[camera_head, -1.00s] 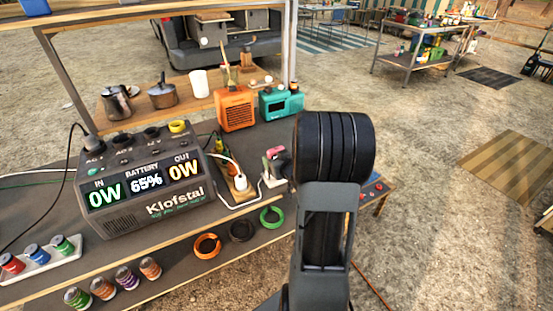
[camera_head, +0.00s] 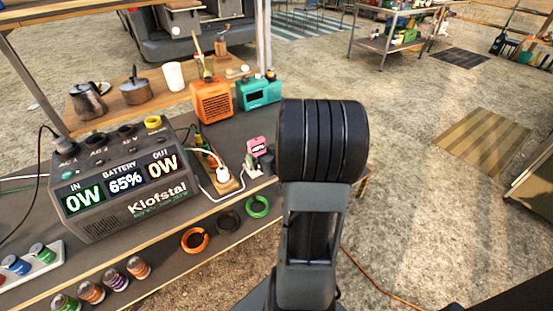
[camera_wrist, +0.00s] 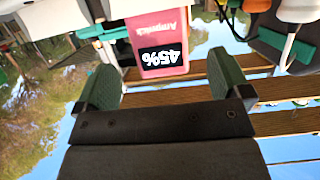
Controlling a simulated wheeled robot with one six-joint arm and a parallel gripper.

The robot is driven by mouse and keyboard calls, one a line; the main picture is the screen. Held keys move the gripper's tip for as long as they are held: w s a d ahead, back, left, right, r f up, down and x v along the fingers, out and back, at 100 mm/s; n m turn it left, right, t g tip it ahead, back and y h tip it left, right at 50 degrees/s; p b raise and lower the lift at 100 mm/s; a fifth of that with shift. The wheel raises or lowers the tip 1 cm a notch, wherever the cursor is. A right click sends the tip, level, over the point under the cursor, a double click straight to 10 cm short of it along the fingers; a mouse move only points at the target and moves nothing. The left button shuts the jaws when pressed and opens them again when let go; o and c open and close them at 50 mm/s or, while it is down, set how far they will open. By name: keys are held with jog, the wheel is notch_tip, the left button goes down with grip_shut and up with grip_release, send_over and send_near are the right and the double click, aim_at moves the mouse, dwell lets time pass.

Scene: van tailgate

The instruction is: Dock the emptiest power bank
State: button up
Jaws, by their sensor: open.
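A pink power bank (camera_head: 257,145) stands at the right end of the bench, partly hidden beside my arm. In the wrist view the pink power bank (camera_wrist: 160,45) appears upside down, with the brand Ampnick and a dark display reading 45%. My gripper (camera_wrist: 165,82) is open, with green-padded fingers on either side of the power bank's lower picture edge. I cannot tell whether the fingers touch it. In the head view my arm hides the gripper. A grey power station (camera_head: 125,190) marked Klofstal reads IN 0W, BATTERY 65%, OUT 0W.
A power strip (camera_head: 228,186) with white plugs lies left of the pink bank. Orange, black and green rings (camera_head: 257,206) lie along the front edge.

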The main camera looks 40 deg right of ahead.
jog(key=b+v, duration=0.7)
jog(key=v, duration=0.1)
jog(key=shift+s, duration=0.15)
jog(key=shift+r, duration=0.1)
